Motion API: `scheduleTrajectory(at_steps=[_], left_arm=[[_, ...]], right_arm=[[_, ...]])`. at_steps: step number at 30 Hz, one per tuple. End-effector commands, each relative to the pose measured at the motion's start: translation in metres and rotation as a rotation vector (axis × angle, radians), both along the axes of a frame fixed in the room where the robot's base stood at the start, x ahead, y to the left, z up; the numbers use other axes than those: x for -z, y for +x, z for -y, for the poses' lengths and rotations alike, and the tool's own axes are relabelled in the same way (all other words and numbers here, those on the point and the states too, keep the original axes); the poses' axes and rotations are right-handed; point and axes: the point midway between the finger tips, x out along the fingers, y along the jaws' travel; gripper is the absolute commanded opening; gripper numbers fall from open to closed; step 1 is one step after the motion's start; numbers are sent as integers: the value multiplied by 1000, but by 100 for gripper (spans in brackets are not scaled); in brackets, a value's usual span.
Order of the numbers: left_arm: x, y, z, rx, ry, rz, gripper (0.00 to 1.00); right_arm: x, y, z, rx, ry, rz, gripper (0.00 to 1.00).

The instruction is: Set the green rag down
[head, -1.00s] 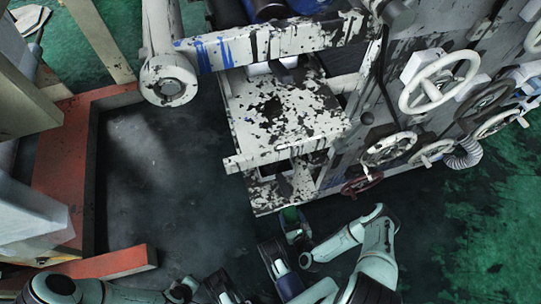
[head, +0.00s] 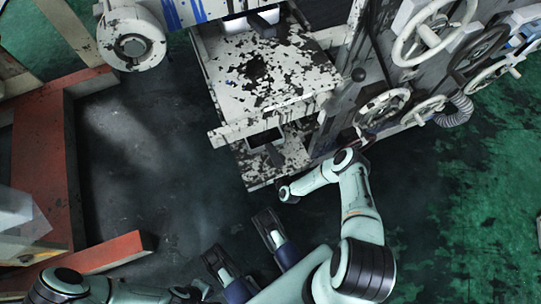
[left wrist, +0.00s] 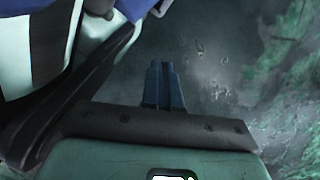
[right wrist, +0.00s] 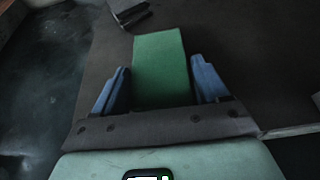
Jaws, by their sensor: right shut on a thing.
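The green rag (right wrist: 161,62) shows in the right wrist view as a flat green block between the two blue fingers of my right gripper (right wrist: 160,92). The right gripper is shut on it. A dark brown-grey surface lies behind the rag; I cannot tell if the rag touches it. In the head view the right arm reaches toward the lower part of the white machine, and neither its fingertips nor the rag can be made out. My left gripper (left wrist: 165,85) is shut and empty, its blue fingers together in the left wrist view. In the head view the left arm stays low at the bottom left.
The paint-chipped white shelf (head: 262,75) of the machine is in front, with a lower shelf (head: 283,158) beneath it. Several handwheels (head: 435,32) stick out at the right. A red-orange frame (head: 42,165) stands at the left. Dark floor between them is clear.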

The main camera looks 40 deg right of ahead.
Motion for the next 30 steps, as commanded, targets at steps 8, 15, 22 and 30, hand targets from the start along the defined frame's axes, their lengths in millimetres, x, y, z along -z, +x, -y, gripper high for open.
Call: scheduleTrajectory(at_steps=[8, 15, 22, 30], left_arm=[[1, -4, -1, -1, -1, -12, 0], [2, -4, -1, -1, -1, -13, 0], [1, -4, -1, 0, -1, -12, 0], [-13, 20, 2, 9, 5, 67, 0]], right_arm=[[4, 0, 0, -1, 0, 1, 44], [5, 0, 0, -1, 0, 0, 99], [4, 0, 0, -1, -1, 1, 99], [-11, -32, -7, 0, 3, -2, 99]])
